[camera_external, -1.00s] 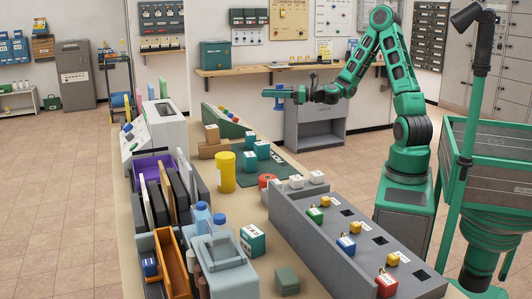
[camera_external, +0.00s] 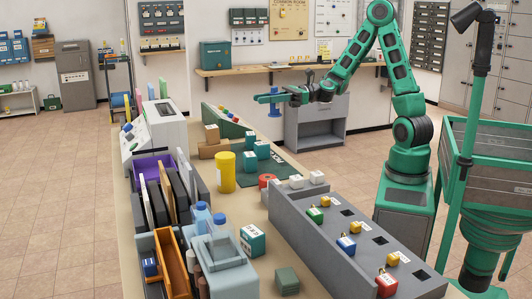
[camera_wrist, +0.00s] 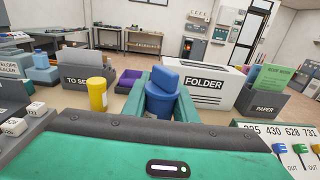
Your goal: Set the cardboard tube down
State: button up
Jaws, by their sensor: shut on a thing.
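My gripper (camera_external: 270,98) is shut on a blue cylinder (camera_external: 274,111), the only thing it holds; I take this to be the cardboard tube. In the wrist view the blue cylinder (camera_wrist: 160,104) stands between the two green fingers, with a rounded blue top above them. Part of its body is hidden by the fingers. In the external view it hangs from the gripper, near the far end of the long table (camera_external: 262,218), and appears clear of the table top.
A yellow cylinder (camera_external: 225,172) and a dark green mat (camera_external: 275,177) with teal boxes stand on the table. A grey sloped panel (camera_external: 335,235) lines its right side. A white box marked FOLDER (camera_wrist: 213,92) and an open purple bin (camera_wrist: 129,80) lie ahead in the wrist view.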

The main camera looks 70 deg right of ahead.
jog(key=s+a+n+g+y, duration=0.5)
jog(key=s+a+n+g, duration=0.25)
jog(key=s+a, duration=0.9)
jog(key=shift+m+g, duration=0.35)
jog(key=shift+g, duration=0.3)
jog(key=shift+w+d+f, duration=1)
jog(key=shift+w+f, duration=0.65)
jog(key=shift+f, duration=0.9)
jog(key=shift+w+d+f, duration=1)
jog(key=shift+w+f, duration=0.65)
jog(key=shift+f, duration=0.9)
jog(key=shift+w+d+f, duration=1)
jog(key=shift+w+f, duration=0.65)
jog(key=shift+f, duration=0.9)
jog(key=shift+f, duration=0.1)
jog(key=o, duration=0.7)
jog(key=shift+o, duration=0.2)
